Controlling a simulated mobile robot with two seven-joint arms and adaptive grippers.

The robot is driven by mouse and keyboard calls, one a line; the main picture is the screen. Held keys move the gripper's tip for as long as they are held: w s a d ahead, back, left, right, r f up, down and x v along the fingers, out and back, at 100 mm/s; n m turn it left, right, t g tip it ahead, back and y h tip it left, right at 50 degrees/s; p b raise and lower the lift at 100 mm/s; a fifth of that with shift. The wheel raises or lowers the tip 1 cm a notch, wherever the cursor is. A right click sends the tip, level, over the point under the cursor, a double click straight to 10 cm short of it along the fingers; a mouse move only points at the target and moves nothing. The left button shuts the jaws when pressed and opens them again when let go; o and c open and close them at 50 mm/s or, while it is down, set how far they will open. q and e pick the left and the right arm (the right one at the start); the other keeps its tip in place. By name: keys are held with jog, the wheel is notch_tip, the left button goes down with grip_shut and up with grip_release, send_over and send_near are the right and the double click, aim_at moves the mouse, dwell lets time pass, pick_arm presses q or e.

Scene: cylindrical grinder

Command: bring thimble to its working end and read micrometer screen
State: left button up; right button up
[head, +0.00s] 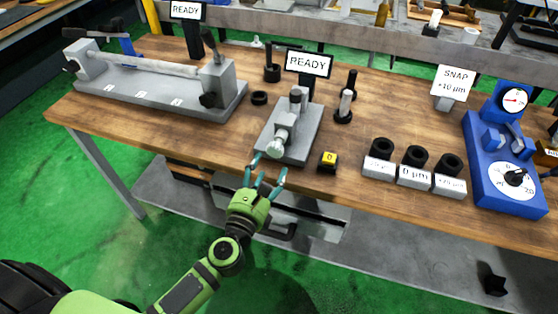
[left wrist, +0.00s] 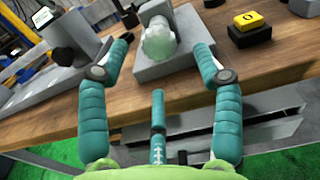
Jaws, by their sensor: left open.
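The thimble (head: 276,147) is a pale, ribbed knob at the near end of the micrometer (head: 283,136), which sits on a grey base plate (head: 303,150) near the table's front edge. The micrometer screen (head: 309,64) behind it reads READY. My left gripper (head: 267,170) is open and empty, just in front of the base plate and short of the thimble. In the left wrist view the thimble (left wrist: 158,42) lies ahead, between and beyond the spread teal fingers (left wrist: 160,75). No contact shows. My right gripper is not in view.
A yellow-topped button (head: 328,160) marked 0 stands right of the base plate, with several black rings on labelled blocks (head: 414,175) further right. A blue gauge stand (head: 503,165) is at the right. A long grey fixture (head: 155,85) is at the left. The wooden table edge (head: 225,160) runs under the gripper.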

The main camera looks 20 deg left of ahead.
aim_at(274, 153)
pick_arm(q)
jog(key=w+p, duration=0.1)
jog(key=w, duration=0.6)
jog(key=shift+w+f, duration=0.15)
jog(key=c, duration=1.2)
